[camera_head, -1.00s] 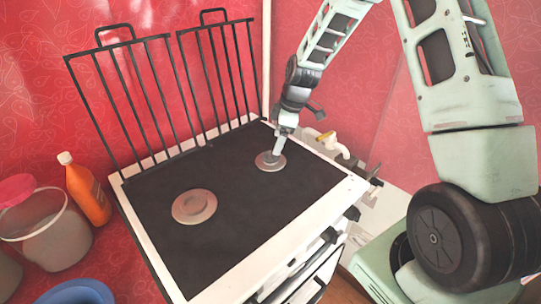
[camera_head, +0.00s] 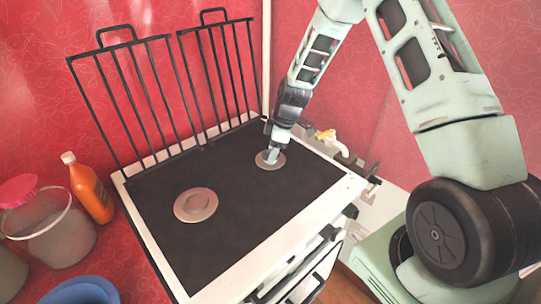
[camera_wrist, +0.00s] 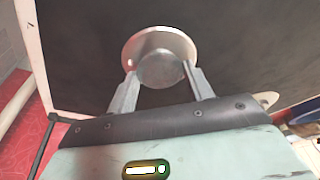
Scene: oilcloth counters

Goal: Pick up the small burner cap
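The small burner cap (camera_wrist: 160,70) is a round grey disc on a paler, wider burner base (camera_wrist: 140,45). My gripper (camera_wrist: 160,75) is down at it, with one finger on each side of the cap. The fingers are spread apart, very close to the cap's edges; I cannot see a clear grip. In the head view my gripper (camera_head: 272,156) is over the far right burner base (camera_head: 262,164), and it hides most of the cap. The cap appears to rest on its base.
A larger burner (camera_head: 196,205) sits at the near left of the dark stove top (camera_head: 225,245). Black grates (camera_head: 160,95) stand upright along the back edge. An orange bottle (camera_head: 92,195), a pail (camera_head: 60,230) and a blue bowl (camera_head: 80,292) are to the left.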

